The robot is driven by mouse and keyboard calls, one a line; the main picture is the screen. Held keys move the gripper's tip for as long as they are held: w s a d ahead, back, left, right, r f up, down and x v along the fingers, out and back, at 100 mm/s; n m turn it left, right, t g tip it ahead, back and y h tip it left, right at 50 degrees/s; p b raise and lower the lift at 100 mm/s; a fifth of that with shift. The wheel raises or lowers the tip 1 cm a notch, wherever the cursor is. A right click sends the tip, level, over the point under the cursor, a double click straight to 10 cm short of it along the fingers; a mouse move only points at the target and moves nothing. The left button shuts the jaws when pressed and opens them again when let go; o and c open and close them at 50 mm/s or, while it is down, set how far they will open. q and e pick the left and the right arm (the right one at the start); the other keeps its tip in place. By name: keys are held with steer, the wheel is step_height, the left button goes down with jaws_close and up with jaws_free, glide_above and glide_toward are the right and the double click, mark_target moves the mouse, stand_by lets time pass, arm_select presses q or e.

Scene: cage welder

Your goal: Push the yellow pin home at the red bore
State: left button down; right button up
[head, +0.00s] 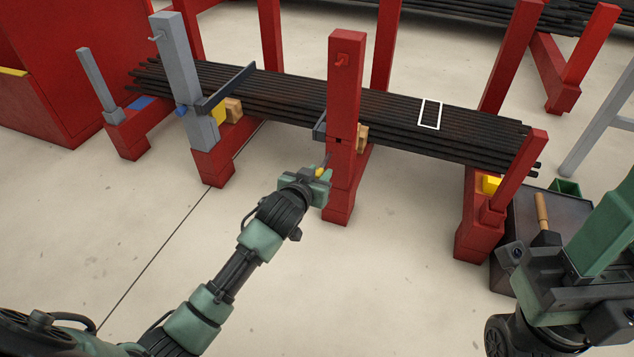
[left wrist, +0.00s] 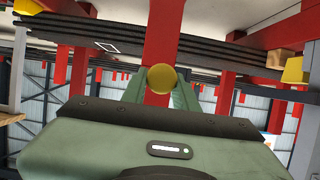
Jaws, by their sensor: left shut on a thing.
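The yellow pin (head: 320,172) is between the fingers of my left gripper (head: 324,176), which is shut on it at the front face of the middle red post (head: 343,100). In the left wrist view the pin's round yellow end (left wrist: 162,79) shows between the green fingers, with the red post (left wrist: 163,35) right behind it. A small dark opening, perhaps the red bore (head: 338,141), shows on the post above the gripper. Whether the pin's tip touches or enters a bore is hidden. Parts of my right arm fill the lower right; its fingertips cannot be made out.
Long dark bars (head: 400,115) lie across the red stands behind the post. A grey post (head: 180,80) with a dark arm stands to the left. A dark cart (head: 555,205) with a wooden-handled hammer (head: 542,215) is at right. The floor in front is clear.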

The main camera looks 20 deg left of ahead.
mark_target(328, 159)
arm_select(q)
steer(key=shift+a+f, duration=0.1)
steer(key=shift+f, duration=0.8)
steer(key=shift+r+p, duration=0.15)
steer(key=shift+p, duration=0.3)
steer(key=shift+w+b, duration=0.3)
steer(key=shift+w, duration=2.85)
steer(key=shift+w, duration=0.1)
steer(key=shift+w, duration=0.5)
steer(key=shift+w, duration=0.2)
